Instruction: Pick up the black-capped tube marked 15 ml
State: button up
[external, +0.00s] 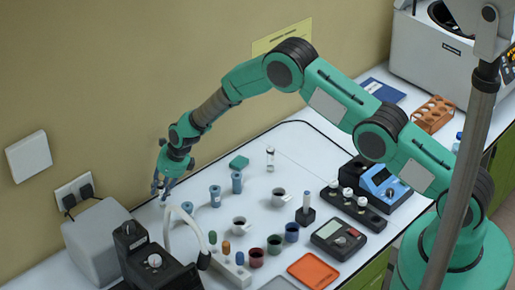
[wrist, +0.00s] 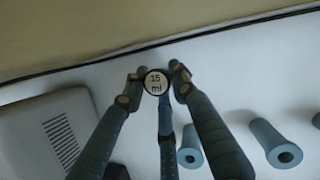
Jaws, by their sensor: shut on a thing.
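The tube marked 15 ml (wrist: 156,82) shows in the wrist view as a round black-rimmed cap with a pale label reading "15 ml". It sits between my fingertips, and its body below the cap is mostly hidden. My gripper (external: 161,192) is shut on it at the back left of the bench, near the wall. In the wrist view the fingers reach up to both sides of the cap. In the external view the tube is too small to make out between the fingers.
A grey box (external: 97,238) stands left of my gripper; its vented side shows in the wrist view (wrist: 45,135). Several blue cylindrical holders (external: 214,196) stand to the right. A white curved lamp-like arm (external: 184,222) rises close in front.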

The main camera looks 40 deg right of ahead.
jog(key=shift+s+r, duration=0.1)
jog(key=shift+r, duration=0.1)
jog(key=shift+r+b, duration=0.15)
jog(key=shift+b, duration=0.15)
jog(key=r+b, duration=0.1)
jog(key=r, duration=1)
jog(key=shift+s, duration=0.2)
jog(key=s+b, duration=0.2)
jog(key=s, duration=1.7)
jog(key=shift+s+b, duration=0.2)
jog(key=shift+b, duration=0.15)
jog(key=shift+w+f, duration=0.1)
